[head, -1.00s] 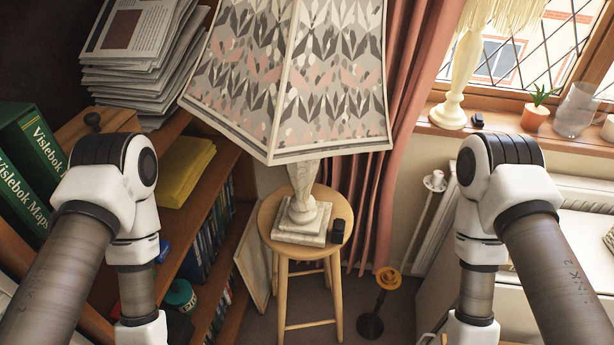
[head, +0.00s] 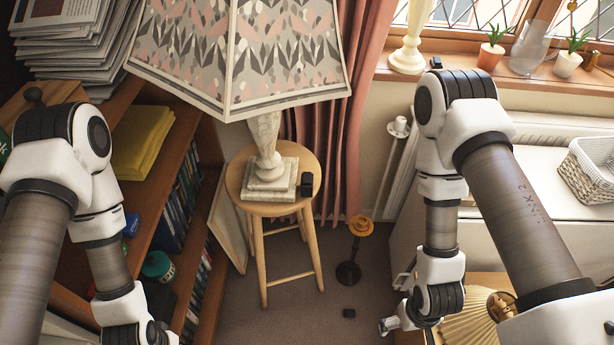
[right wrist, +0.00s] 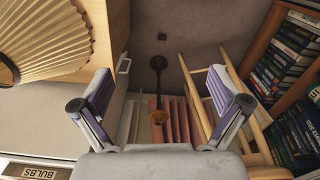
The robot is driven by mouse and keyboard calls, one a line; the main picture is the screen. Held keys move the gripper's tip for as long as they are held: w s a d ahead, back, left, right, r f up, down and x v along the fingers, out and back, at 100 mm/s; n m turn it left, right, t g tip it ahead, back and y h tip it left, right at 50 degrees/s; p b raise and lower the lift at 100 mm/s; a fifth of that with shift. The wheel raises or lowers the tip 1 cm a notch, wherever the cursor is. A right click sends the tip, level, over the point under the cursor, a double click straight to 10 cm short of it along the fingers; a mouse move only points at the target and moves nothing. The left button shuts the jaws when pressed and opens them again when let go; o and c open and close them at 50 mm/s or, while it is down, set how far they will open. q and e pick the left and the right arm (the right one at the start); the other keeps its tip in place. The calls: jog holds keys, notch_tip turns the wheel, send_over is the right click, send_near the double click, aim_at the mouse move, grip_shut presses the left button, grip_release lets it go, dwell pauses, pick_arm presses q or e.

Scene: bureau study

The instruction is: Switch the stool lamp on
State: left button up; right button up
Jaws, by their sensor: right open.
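The stool lamp (head: 266,150) has a patterned grey, white and pink shade (head: 240,60) and a pale carved base. It stands upright on a round wooden stool (head: 240,188); its shade shows no clear glow. A small black box (head: 307,184) sits on the stool top, right of the lamp base. My right gripper (head: 390,325) is low at the bottom, right of the stool and apart from it. In the right wrist view my right gripper (right wrist: 160,108) is open and empty, with stool legs (right wrist: 195,80) beyond it.
A bookcase (head: 150,205) is at left and a white radiator (head: 530,125) at right. An orange-topped dark stand (head: 358,228) is right of the stool. A small black object (head: 349,313) lies on the carpet. A pleated fan-like shade (head: 470,330) is close to my right gripper.

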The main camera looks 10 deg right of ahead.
jog(key=c, duration=0.6)
jog(key=a, duration=0.1)
jog(key=w+a+y, duration=0.1)
jog(key=w, duration=0.1)
jog(key=shift+w+a+f+t+y, duration=0.15)
jog(key=shift+a+f+t+y, duration=0.15)
jog(key=shift+a, duration=0.1)
grip_shut()
jog(key=w+a+r+n+t+y, duration=0.1)
jog(key=w+a+r+n+y, duration=0.2)
jog(key=w, duration=0.5)
jog(key=w+a+n+t+y, duration=0.1)
jog(key=w+a+n+y, duration=0.2)
jog(key=w+a, duration=0.35)
jog(key=w+d+r+n+y+p, duration=0.1)
jog(key=w+d+r+n, duration=0.2)
jog(key=w+r+n, duration=0.7)
jog(key=w+r, duration=0.9)
jog(key=shift+w+d+r+n, duration=0.2)
jog(key=shift+w+r+n, duration=0.1)
jog(key=shift+w+n, duration=0.1)
